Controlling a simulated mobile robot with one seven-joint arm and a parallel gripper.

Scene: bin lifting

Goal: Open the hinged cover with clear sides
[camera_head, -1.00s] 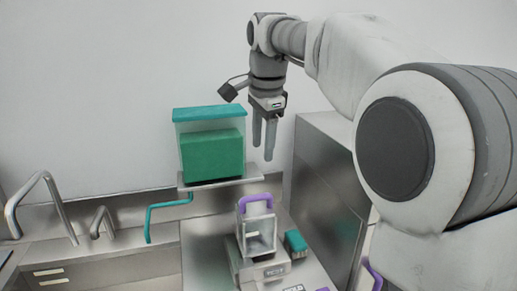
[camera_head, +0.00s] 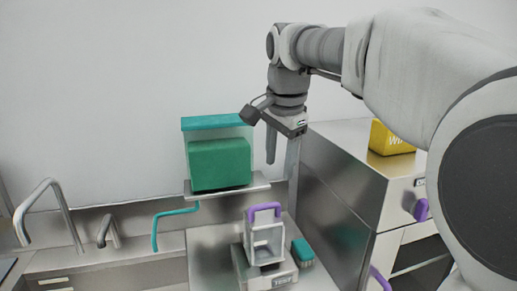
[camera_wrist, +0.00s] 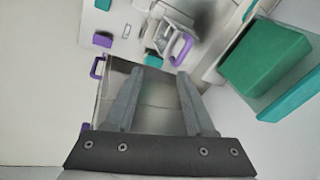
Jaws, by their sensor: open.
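A small box-like cover with pale see-through sides (camera_head: 268,240) and a purple handle (camera_head: 265,209) sits upright on a grey device marked TEST (camera_head: 272,276). It looks shut, but its hinge cannot be made out. The purple handle also shows in the wrist view (camera_wrist: 181,47), beyond my fingertips. My gripper (camera_head: 281,158) hangs above and behind the cover, fingers pointing down, open and empty. In the wrist view my gripper (camera_wrist: 163,74) has its two fingers spread apart, touching nothing that I can see.
A clear bin with a teal lid (camera_head: 212,122) and a green block (camera_head: 220,164) stands on a wall shelf, left of my gripper. A steel cabinet (camera_head: 335,190) bearing a yellow box (camera_head: 390,140) is at right. A green-topped brush (camera_head: 302,251) lies beside the device.

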